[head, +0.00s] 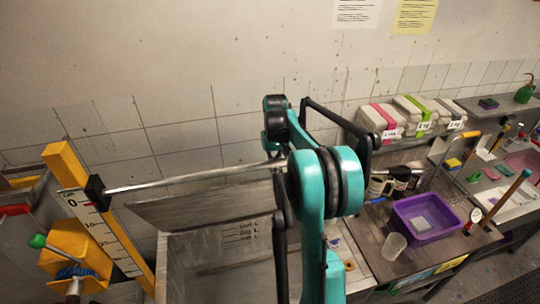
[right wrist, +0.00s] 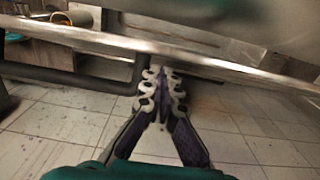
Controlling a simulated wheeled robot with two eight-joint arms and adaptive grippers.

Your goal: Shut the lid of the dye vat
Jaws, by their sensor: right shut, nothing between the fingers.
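The dye vat (head: 222,264) is a grey metal box at the bottom centre of the head view, with volume marks on its inner wall. Its grey lid (head: 190,205) stands raised and tilted at the back, so the vat is open. My teal right arm crosses in front of the vat's right side and hides part of it. My right gripper (right wrist: 162,75) is shut and empty in the right wrist view. Its fingertips are just below a long metal bar (right wrist: 215,62); I cannot tell whether they touch it. My left gripper is not in view.
A thin metal rod (head: 190,179) runs from a black slider on a yellow measuring post (head: 120,245) towards my arm. A purple tub (head: 428,216), a clear cup (head: 394,247) and mugs stand on the right counter. Tiled floor shows below my gripper.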

